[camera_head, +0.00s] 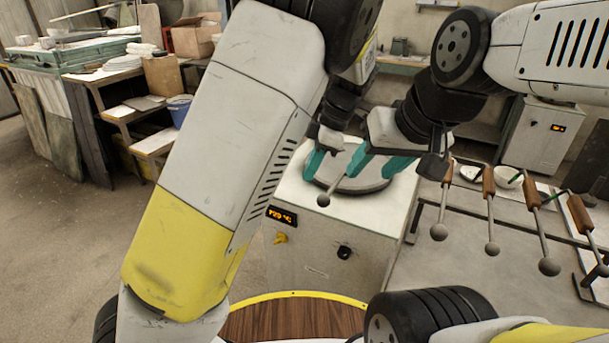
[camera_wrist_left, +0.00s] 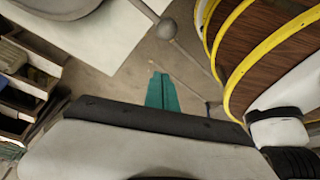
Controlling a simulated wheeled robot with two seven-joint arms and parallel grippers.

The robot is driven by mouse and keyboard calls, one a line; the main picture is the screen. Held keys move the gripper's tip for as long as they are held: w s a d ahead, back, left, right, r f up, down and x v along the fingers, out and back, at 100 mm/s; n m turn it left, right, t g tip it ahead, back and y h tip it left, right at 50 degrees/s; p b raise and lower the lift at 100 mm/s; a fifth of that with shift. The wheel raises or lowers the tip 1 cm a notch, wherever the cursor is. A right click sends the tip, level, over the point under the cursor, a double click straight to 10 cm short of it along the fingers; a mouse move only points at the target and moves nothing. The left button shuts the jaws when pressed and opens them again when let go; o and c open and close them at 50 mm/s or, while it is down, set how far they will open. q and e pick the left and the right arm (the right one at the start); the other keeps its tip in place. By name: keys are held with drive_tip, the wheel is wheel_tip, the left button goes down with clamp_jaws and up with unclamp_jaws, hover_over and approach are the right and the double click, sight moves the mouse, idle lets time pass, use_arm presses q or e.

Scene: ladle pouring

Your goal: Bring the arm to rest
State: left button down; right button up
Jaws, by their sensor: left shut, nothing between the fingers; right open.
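A grey ball on a thin rod (camera_head: 323,200) shows below the right gripper's left finger. The ball also shows in the left wrist view (camera_wrist_left: 166,28), past my left fingertips. Whether the rod touches a gripper, I cannot tell.
The white furnace (camera_head: 330,250) has a lit orange display. Several wooden-handled ball-ended rods (camera_head: 490,215) hang on a rack at the right, near white bowls (camera_head: 507,176). A cluttered workbench (camera_head: 95,72) and blue bucket (camera_head: 180,108) stand at the left. The floor there is clear.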

use_arm(q)
drive_tip(key=s+a+r+m+h, duration=0.65)
drive_tip(key=a+r+m, duration=0.2)
drive_tip(key=a, duration=0.35)
drive_tip(key=s+a+r+m+t, duration=0.3)
drive_tip(key=s+a+m+t, duration=0.3)
drive_tip(key=s+m, duration=0.3)
drive_tip(key=shift+s+a+r, duration=0.35)
drive_tip(key=shift+s+a, duration=0.4)
drive_tip(key=shift+s, duration=0.7)
drive_tip(key=shift+m, duration=0.25)
